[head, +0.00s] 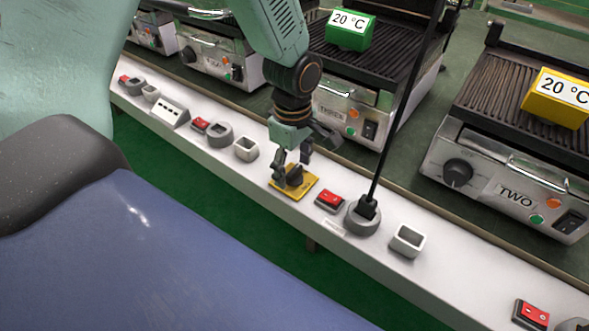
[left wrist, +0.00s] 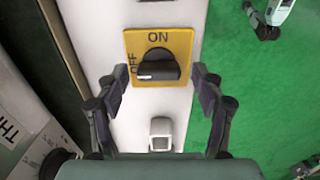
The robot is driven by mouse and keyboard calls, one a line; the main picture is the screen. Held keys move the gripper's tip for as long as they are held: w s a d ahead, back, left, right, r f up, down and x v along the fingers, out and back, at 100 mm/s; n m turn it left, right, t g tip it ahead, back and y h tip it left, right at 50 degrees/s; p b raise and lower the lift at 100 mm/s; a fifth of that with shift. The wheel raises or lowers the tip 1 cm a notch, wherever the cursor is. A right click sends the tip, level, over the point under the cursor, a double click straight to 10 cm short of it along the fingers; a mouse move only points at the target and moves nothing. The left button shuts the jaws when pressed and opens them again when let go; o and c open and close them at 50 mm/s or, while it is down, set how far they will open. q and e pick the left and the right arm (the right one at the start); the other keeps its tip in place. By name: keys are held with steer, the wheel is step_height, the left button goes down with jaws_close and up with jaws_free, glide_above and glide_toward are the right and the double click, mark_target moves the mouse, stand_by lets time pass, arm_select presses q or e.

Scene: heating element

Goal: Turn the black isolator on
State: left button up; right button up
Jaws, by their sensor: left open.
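The black isolator is a black rotary knob (left wrist: 158,67) on a yellow plate (left wrist: 185,42), marked ON at the top and OFF at the left in the left wrist view. The knob's bar lies crosswise there, along the OFF direction. In the head view the plate (head: 306,183) lies on the white ledge, with the knob (head: 294,177) partly hidden by a finger. My left gripper (head: 291,165) is over it, pointing down. Its open fingers (left wrist: 159,80) stand on either side of the knob; contact cannot be told. My right gripper is not in view.
Right of the plate on the white ledge (head: 250,188) are a red switch (head: 330,200), a grey socket with black plug and cable (head: 363,215), and a white square box (head: 408,240). Another square box (head: 246,149) is to the left. Grills stand behind.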

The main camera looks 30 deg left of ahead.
arm_select(q)
steer(key=shift+w+d+f, duration=0.1)
steer(key=c, duration=1.1)
steer(key=shift+c, duration=0.2)
